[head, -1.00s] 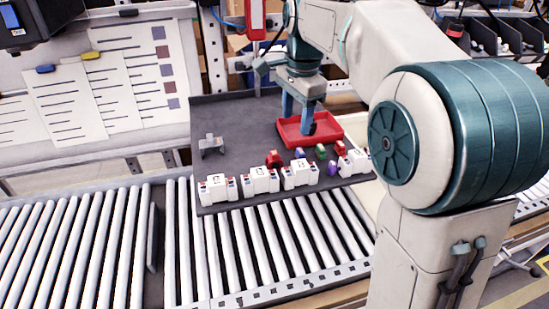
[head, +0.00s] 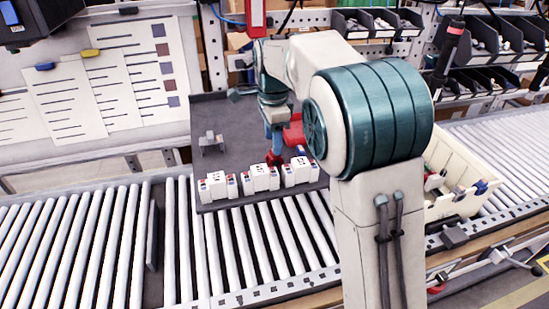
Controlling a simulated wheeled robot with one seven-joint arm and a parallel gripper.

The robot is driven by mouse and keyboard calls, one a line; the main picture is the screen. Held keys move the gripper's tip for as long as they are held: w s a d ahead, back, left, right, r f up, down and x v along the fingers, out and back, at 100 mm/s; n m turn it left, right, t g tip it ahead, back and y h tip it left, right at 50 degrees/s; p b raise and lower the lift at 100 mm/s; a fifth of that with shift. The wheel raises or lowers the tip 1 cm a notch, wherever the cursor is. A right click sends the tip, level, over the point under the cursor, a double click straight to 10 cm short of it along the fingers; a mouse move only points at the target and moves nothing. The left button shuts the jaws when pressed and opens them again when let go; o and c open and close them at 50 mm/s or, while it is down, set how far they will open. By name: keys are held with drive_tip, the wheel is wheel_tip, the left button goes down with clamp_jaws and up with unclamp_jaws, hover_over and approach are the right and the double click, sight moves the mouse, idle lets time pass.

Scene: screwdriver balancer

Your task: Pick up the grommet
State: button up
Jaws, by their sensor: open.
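My gripper (head: 274,149) points down over the dark work board (head: 235,115), with its blue fingers open. The fingertips are just above or around a small red part (head: 273,159) behind the row of white blocks. I cannot tell whether they touch it. No part shows clearly as the grommet at this size. Another small part (head: 300,151) shows to the right, beside my arm. The other small coloured parts are hidden behind my arm.
White blocks (head: 217,188) stand in a row along the board's front edge. A grey bracket (head: 212,143) stands at left. A red tray (head: 293,134) is partly hidden by my arm. A cream bin (head: 478,159) stands at right. Roller conveyors (head: 75,240) run in front.

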sight(275, 158)
drive_tip(key=f, duration=0.2)
drive_tip(key=f+p, duration=0.1)
drive_tip(key=f, duration=0.1)
drive_tip(key=shift+s+d, duration=0.2)
drive_tip(key=shift+s, duration=0.2)
drive_tip(key=shift+f, duration=0.6)
clamp_jaws()
